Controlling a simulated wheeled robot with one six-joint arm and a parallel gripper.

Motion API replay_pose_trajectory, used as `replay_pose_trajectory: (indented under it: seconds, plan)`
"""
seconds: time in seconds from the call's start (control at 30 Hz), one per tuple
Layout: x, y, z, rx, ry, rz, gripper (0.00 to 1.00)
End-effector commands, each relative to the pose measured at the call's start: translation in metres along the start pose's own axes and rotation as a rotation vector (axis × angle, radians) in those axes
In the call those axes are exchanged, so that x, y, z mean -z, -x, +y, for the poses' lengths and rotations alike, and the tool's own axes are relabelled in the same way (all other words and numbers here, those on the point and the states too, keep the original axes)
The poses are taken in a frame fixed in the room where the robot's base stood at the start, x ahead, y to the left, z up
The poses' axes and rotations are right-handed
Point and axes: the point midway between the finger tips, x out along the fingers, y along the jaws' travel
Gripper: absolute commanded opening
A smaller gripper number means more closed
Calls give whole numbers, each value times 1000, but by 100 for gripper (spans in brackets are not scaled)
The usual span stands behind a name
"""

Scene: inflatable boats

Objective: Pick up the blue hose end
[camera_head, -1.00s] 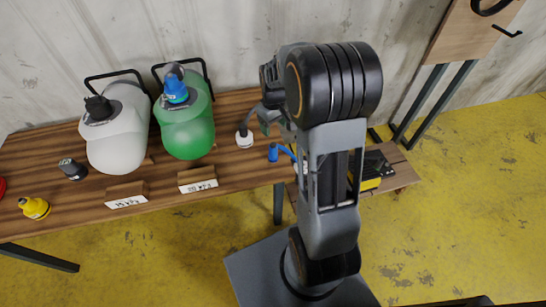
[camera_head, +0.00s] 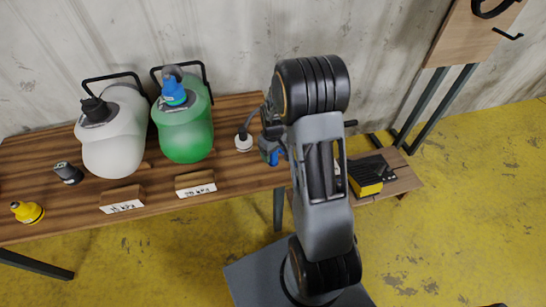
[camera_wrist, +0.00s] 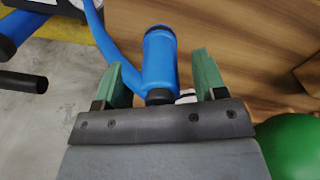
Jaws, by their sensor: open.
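The blue hose end (camera_wrist: 161,60) is a blue cylinder with a dark tip. In the wrist view it lies between the two green jaws of my gripper (camera_wrist: 163,78), with a gap showing on each side. A blue hose (camera_wrist: 112,45) runs up to the left of it. In the head view, my gripper is largely hidden behind my arm, and some blue of the hose end (camera_head: 283,149) shows at the right end of the wooden table (camera_head: 232,180).
A white jug (camera_head: 112,150) and a green jug (camera_head: 186,138) stand on the table behind small label blocks. A yellow fitting (camera_head: 27,211) is far left.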

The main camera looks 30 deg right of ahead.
Motion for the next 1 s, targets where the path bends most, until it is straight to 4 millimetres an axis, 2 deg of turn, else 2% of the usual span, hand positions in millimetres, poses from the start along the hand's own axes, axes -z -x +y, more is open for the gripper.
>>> replay_pose_trajectory:
  seconds: [0.1,0.37,0.93,1.0]
  plan:
    - [0,-8,0,0,0,-1,65]
    - [0,-9,0,0,0,0,65]
    - [0,-8,0,0,0,0,11]
    - [0,-8,0,0,0,0,11]
